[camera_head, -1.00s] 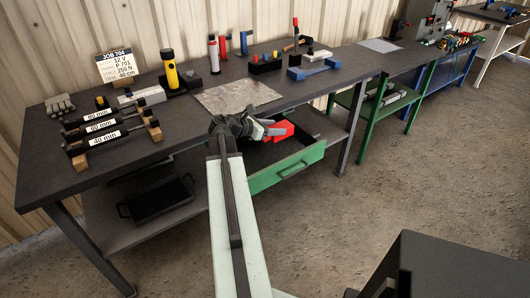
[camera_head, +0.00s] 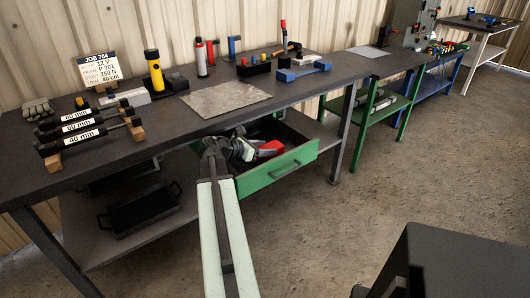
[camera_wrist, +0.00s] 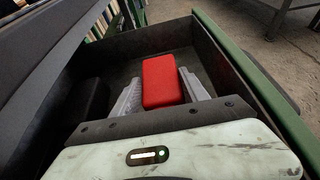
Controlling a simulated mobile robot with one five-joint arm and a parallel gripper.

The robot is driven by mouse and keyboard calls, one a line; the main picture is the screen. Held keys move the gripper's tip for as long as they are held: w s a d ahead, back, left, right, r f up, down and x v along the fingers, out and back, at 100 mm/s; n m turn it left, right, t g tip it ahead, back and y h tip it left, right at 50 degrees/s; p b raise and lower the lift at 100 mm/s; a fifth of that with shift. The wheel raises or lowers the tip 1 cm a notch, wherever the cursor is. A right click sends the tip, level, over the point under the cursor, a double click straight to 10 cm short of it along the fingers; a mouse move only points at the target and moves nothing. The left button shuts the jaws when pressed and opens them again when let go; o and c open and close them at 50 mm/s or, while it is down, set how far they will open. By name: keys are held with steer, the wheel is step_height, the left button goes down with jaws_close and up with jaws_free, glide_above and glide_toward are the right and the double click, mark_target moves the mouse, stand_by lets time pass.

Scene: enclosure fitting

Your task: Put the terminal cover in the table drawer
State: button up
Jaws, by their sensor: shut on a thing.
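The terminal cover, a red block (camera_wrist: 163,81), is between the two grey fingers of my gripper (camera_wrist: 165,97) in the wrist view. My gripper is shut on it. In the head view my gripper (camera_head: 252,151) and the red cover (camera_head: 270,148) are at the open table drawer (camera_head: 280,170), behind its green front. The wrist view looks into the dark drawer (camera_wrist: 225,60), whose walls surround the cover on the far and right sides. Whether the cover touches the drawer floor cannot be told.
The tabletop edge (camera_head: 230,119) overhangs the back of the drawer. A dark shape (camera_wrist: 88,100) is left of my gripper in the wrist view. A black tray (camera_head: 140,210) is on the lower shelf. Floor (camera_head: 330,220) to the right is clear.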

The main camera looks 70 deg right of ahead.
steer(key=shift+f, duration=0.2)
steer(key=o, duration=1.4)
steer(key=shift+r, duration=0.1)
steer(key=shift+r, duration=0.1)
steer(key=shift+w+a+r, duration=0.1)
steer(key=shift+a+r, duration=0.1)
steer(key=shift+r, duration=0.05)
steer(key=p+v, duration=0.4)
steer(key=v, duration=0.7)
steer(key=shift+w+a+f+p, duration=0.1)
steer(key=shift+w+a+p, duration=0.05)
steer(key=shift+a+p, duration=0.15)
